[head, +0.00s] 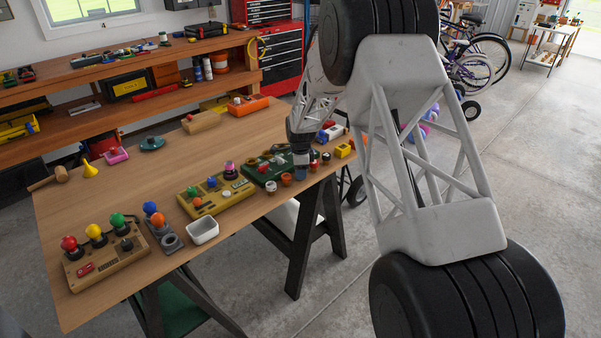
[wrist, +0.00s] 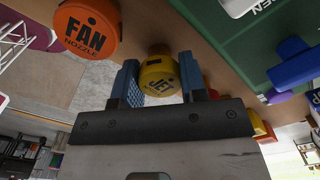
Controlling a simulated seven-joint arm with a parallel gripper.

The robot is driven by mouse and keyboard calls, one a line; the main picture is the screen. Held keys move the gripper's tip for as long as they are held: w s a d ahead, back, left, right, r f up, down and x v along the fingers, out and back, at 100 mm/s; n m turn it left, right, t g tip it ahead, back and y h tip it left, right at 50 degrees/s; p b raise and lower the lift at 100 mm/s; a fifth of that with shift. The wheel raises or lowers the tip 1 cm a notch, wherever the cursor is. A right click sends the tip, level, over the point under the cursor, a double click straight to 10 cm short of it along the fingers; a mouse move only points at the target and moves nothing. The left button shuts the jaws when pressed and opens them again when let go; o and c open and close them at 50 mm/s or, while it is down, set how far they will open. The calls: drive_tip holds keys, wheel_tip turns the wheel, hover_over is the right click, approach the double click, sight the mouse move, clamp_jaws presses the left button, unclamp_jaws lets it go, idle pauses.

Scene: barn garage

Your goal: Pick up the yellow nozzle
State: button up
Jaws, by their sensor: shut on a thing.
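The yellow nozzle (wrist: 160,82), marked JET, sits between the two blue fingers of my gripper (wrist: 160,90) in the wrist view. The fingers press on its sides. In the head view my gripper (head: 301,172) points down at the front edge of the workbench, beside the green board; the nozzle is hidden there. An orange nozzle (wrist: 86,28) marked FAN stands to the left in the wrist view, apart from my gripper. I cannot tell whether the yellow nozzle is clear of the bench top.
A green board (head: 268,172) lies close behind my gripper. Small round pieces and a yellow block (head: 343,150) are to its right. A yellow board (head: 217,196) and a white bin (head: 202,231) are to its left. The middle of the workbench (head: 140,190) is mostly clear.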

drive_tip(key=shift+r, duration=0.8)
wheel_tip(320, 180, up, 2)
drive_tip(key=shift+r, duration=0.1)
drive_tip(key=s+d, duration=0.2)
drive_tip(key=s, duration=0.5)
drive_tip(key=s+d+r, duration=0.1)
drive_tip(key=s, duration=0.7)
drive_tip(key=shift+s+d, duration=0.3)
drive_tip(key=shift+d, duration=0.05)
drive_tip(key=shift+r, duration=0.1)
drive_tip(key=shift+w, duration=0.1)
drive_tip(key=w+a+r, duration=0.1)
drive_tip(key=w+a, duration=0.4)
drive_tip(key=w, duration=0.3)
drive_tip(key=w+a+r, duration=0.2)
drive_tip(key=w+a, duration=0.3)
drive_tip(key=w, duration=0.3)
drive_tip(key=w+a+r, duration=0.1)
drive_tip(key=w+a, duration=0.5)
drive_tip(key=w, duration=0.2)
drive_tip(key=shift+w+r, duration=0.15)
drive_tip(key=shift+r, duration=0.25)
drive_tip(key=shift+w+a+r, duration=0.1)
drive_tip(key=shift+w+a, duration=0.5)
drive_tip(key=shift+f, duration=0.2)
